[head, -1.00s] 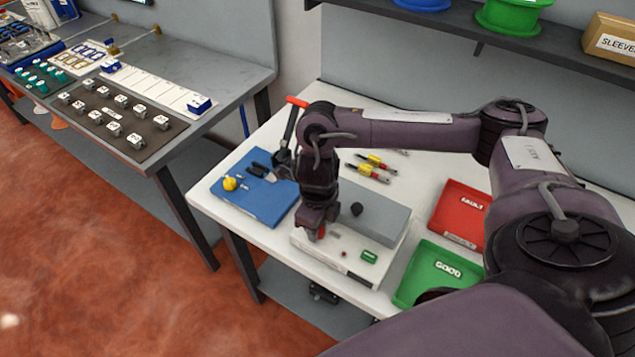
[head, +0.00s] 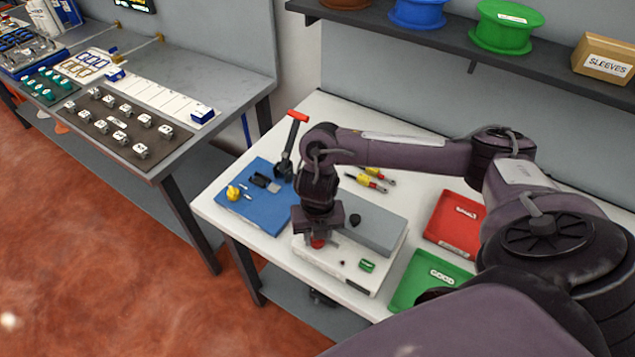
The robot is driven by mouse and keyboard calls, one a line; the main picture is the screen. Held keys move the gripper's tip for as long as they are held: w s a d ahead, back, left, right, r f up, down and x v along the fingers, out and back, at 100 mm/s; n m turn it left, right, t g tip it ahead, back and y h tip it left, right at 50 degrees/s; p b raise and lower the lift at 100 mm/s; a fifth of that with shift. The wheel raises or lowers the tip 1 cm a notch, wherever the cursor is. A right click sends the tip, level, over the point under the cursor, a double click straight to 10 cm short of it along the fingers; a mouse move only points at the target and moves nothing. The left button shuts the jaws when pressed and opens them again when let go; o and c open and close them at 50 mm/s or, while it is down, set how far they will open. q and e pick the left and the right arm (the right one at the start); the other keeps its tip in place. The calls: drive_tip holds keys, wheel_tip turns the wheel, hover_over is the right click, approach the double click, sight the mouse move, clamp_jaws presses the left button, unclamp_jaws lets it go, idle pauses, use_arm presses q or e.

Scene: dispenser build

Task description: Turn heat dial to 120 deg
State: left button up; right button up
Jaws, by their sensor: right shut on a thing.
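The white unit (head: 335,275) stands on the white bench, with a grey raised block (head: 375,228) on its rear part. My right gripper (head: 318,240) points down at the left end of the unit's white top and is shut on the heat dial there. The jaws mostly hide the dial; only a bit of red (head: 318,243) shows between them, and its pointer and scale cannot be read. A green switch (head: 367,265) and a small dark dot (head: 342,262) sit right of the gripper. My left gripper is out of view.
A black knob (head: 355,219) sits on the grey block. A blue mat (head: 250,210) with small parts and a red-handled tool (head: 290,145) are to the left. A green GOOD tray (head: 420,282) and a red tray (head: 455,222) are to the right.

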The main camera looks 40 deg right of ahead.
drive_tip(key=m+p, duration=0.3)
drive_tip(key=m, duration=0.1)
drive_tip(key=shift+w+r+m, duration=0.1)
drive_tip(key=shift+r+m, duration=0.05)
drive_tip(key=shift+m, duration=0.55)
drive_tip(key=o, duration=1)
drive_tip(key=shift+c, duration=0.2)
drive_tip(key=shift+r, duration=0.35)
wheel_tip(320, 180, up, 7)
drive_tip(key=shift+p, duration=0.8)
